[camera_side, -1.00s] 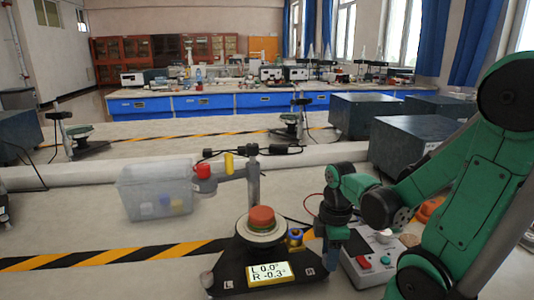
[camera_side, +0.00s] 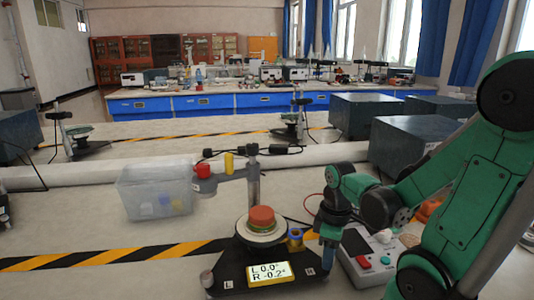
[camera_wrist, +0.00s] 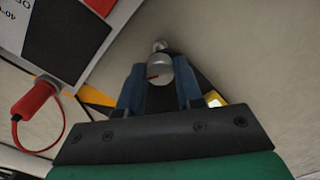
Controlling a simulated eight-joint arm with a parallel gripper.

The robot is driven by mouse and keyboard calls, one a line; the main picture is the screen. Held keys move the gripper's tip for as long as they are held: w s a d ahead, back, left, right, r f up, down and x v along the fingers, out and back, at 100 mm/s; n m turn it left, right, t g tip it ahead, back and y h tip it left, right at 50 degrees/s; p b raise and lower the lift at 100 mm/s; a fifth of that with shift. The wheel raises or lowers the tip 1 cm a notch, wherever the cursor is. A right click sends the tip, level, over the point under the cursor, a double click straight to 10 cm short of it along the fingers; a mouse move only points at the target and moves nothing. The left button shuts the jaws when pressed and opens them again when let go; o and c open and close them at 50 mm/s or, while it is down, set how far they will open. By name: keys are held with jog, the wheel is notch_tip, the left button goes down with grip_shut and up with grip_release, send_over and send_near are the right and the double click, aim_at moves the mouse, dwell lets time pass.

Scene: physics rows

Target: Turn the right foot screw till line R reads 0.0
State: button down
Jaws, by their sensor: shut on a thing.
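The instrument has a black base (camera_side: 228,277) and a lit yellow display (camera_side: 268,274) reading L 0.0° and R -0.2°. A round stage with an orange-red block (camera_side: 262,216) stands on it. My gripper (camera_side: 328,254) points down at the base's right corner, beside the R mark, and hides the right foot screw in the side view. In the wrist view my gripper (camera_wrist: 160,92) is shut on the right foot screw, whose round silver knob (camera_wrist: 159,70) with a red mark shows between the blue fingers. The left foot screw (camera_side: 206,279) stands at the base's left corner.
A control box (camera_side: 372,258) with red and green buttons stands just right of my gripper. A clear bin (camera_side: 155,190) with small coloured items is at the left.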

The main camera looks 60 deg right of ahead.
jog(key=m, duration=0.5)
jog(key=shift+m, duration=2.6)
jog(key=c, duration=0.6)
grip_release()
jog(key=shift+o, duration=0.2)
jog(key=shift+r, duration=0.1)
jog(key=shift+r, duration=2.7)
